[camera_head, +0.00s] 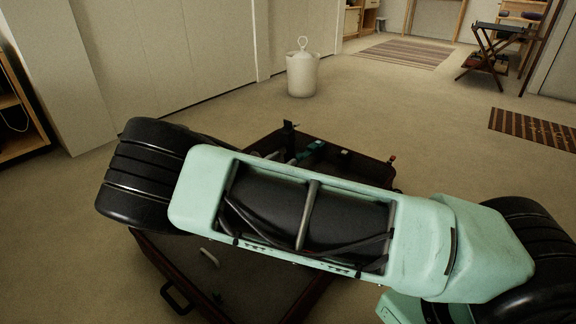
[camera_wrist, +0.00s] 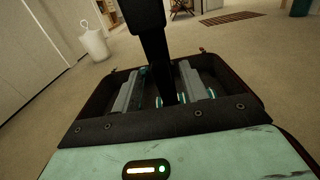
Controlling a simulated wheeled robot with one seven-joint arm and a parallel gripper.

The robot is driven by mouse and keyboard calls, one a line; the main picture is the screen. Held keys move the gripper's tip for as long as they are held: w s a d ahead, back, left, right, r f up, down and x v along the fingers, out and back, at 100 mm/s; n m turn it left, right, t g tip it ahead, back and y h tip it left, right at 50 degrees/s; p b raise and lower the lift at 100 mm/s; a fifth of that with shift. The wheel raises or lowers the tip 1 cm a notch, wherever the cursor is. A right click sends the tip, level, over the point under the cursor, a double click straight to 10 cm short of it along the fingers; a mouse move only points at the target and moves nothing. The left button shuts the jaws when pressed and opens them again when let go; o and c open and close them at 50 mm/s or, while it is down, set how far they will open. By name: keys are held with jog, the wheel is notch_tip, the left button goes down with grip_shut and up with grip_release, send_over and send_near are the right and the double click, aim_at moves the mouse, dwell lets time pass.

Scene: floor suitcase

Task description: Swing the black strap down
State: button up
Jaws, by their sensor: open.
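The black strap (camera_wrist: 153,42) rises upright from the suitcase in the wrist view, broad at the top and narrowing downward. Its lower part lies between the two grey fingers of my gripper (camera_wrist: 162,88), which are apart; whether either touches it I cannot tell. In the head view a short dark upright piece (camera_head: 288,134), likely the strap, stands near the suitcase's far side. The suitcase (camera_head: 347,163) lies open on the floor, dark with a reddish-brown rim. My arm hides its middle. My gripper (camera_head: 303,155) shows only partly beyond my arm there.
A suitcase handle (camera_head: 177,299) sticks out at the near left. A white lidded bin (camera_head: 301,73) stands on the floor behind. A striped rug (camera_head: 407,53) and a folding stand (camera_head: 492,50) are farther back. The carpet around the suitcase is clear.

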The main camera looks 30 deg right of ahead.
aim_at(286, 158)
jog(key=shift+b+x, duration=0.65)
jog(key=shift+x, duration=1.1)
grip_shut()
jog(key=shift+d+r, duration=0.1)
